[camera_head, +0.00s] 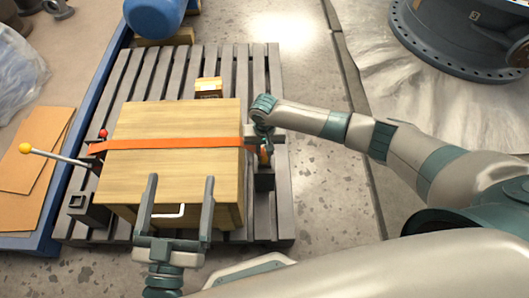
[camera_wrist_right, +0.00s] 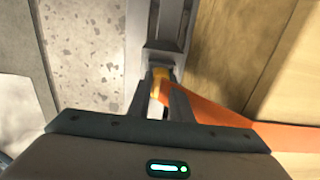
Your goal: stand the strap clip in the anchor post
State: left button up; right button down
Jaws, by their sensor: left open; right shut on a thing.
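The strap clip (camera_wrist_right: 160,82) is a small yellow-orange piece between the fingers of my right gripper (camera_wrist_right: 162,90). It shows at the end of the orange strap (camera_head: 180,143), beside the crate's right side. My right gripper (camera_head: 264,146) is shut on it and hides part of it in the head view. A dark grey block (camera_head: 264,181), apparently the anchor post, stands on the pallet just below the clip in the head view. I cannot tell whether the clip touches it. My left gripper (camera_head: 181,182) is open and empty over the crate's near edge.
The wooden crate (camera_head: 170,122) sits on a grey slatted pallet (camera_head: 262,215). A lever with a yellow knob (camera_head: 25,148) and a dark square-holed block (camera_head: 88,207) are at its left. A small wooden block (camera_head: 208,87) lies behind. Floor right of the pallet is clear.

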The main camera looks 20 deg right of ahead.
jog(key=c, duration=1.5)
grip_release()
jog(key=shift+c, duration=0.2)
notch_tip(320, 180, up, 17)
jog(key=p, duration=0.4)
jog(key=shift+r, duration=0.2)
jog(key=shift+a, duration=0.1)
